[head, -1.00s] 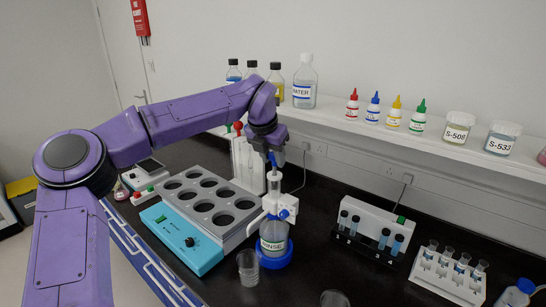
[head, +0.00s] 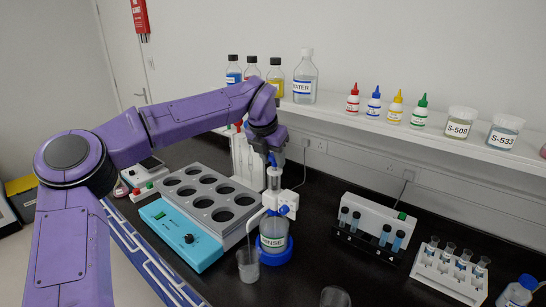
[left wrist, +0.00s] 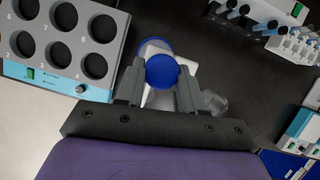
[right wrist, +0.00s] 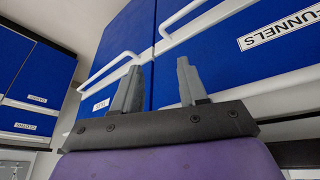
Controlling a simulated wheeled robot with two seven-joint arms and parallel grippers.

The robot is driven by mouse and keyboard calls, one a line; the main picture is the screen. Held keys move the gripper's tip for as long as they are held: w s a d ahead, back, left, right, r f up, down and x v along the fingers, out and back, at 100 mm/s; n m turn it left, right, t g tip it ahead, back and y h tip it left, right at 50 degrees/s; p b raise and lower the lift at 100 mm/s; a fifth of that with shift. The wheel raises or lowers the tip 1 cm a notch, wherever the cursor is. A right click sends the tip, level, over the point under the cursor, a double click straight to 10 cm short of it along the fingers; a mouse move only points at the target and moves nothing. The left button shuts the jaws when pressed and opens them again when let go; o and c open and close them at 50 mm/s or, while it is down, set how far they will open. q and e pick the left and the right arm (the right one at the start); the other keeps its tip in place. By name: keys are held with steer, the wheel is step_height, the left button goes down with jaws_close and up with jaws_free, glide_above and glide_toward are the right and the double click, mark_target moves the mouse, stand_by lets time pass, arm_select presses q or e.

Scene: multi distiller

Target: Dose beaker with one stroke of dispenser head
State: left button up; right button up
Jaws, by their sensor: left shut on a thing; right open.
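The dispenser bottle labelled RINSE (head: 273,243) stands upright in a blue base on the black bench. Its white dispenser head (head: 285,204) has a blue side knob, and its spout points left toward a clear beaker (head: 248,268). The beaker stands just left of the bottle and also shows in the left wrist view (left wrist: 214,102). My left gripper (head: 271,158) is shut on the top of the dispenser head, whose round blue cap (left wrist: 161,71) lies between the fingers. The liquid level in the beaker is hard to tell. My right gripper (right wrist: 160,88) is open and empty, facing blue cabinets.
A grey block with round wells (head: 205,200) and a turquoise heater front (head: 180,238) stand to the left. Another clear beaker (head: 335,297) stands at the front edge. Vial racks (head: 375,222) and a tube rack (head: 450,275) are to the right. A shelf (head: 400,125) runs behind.

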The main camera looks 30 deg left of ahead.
arm_select(q)
steer(key=shift+f+b, duration=0.35)
steer(key=shift+f, duration=0.2)
steer(key=o, duration=1.1)
steer(key=b+v, duration=0.2)
steer(key=v, duration=0.8)
steer(key=shift+r, duration=0.25)
